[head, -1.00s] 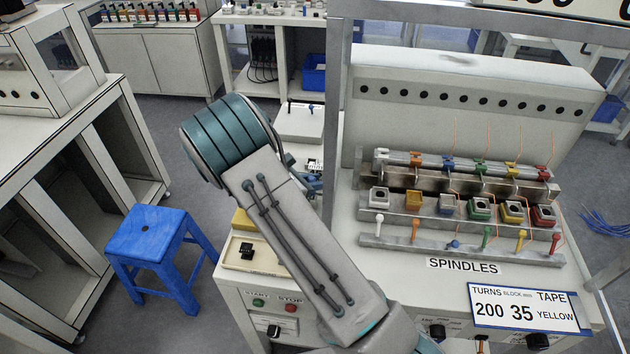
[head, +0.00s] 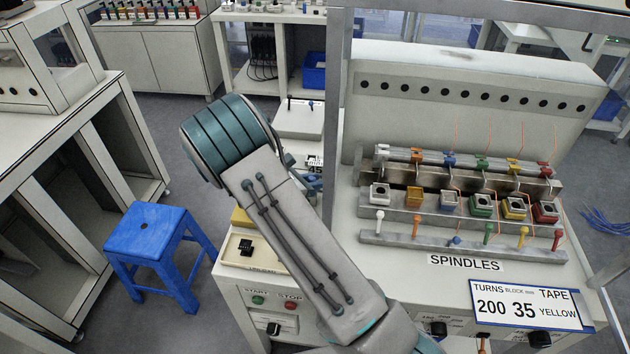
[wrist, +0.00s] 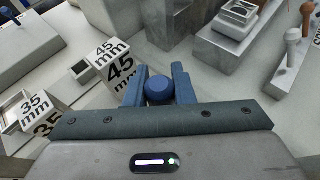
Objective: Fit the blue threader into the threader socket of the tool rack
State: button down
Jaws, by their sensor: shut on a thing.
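My gripper (wrist: 159,95) is shut on the blue threader (wrist: 159,89), whose round blue end shows between the two blue fingers in the wrist view. The rest of the threader is hidden. In the head view my arm hides most of the gripper. A pale block with small upright pins, which looks like the tool rack (head: 299,122), stands behind my arm in the head view. It also seems to show at the upper left of the wrist view (wrist: 32,42), apart from the gripper. I cannot make out which socket is the threader's.
A block marked 45 mm (wrist: 112,66) and one marked 35 mm (wrist: 38,112) lie left of the gripper. The metal spindle fixture (wrist: 212,51), with coloured blocks and pegs, stands at right. A yellow block and tray (head: 252,252) are left of my arm; a blue stool (head: 150,232) is on the floor.

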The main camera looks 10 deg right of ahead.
jog(key=shift+f, duration=0.2)
jog(key=c, duration=1.1)
grip_release()
jog(key=shift+c, duration=0.2)
jog(key=b+v, duration=0.2)
jog(key=v, duration=1.2)
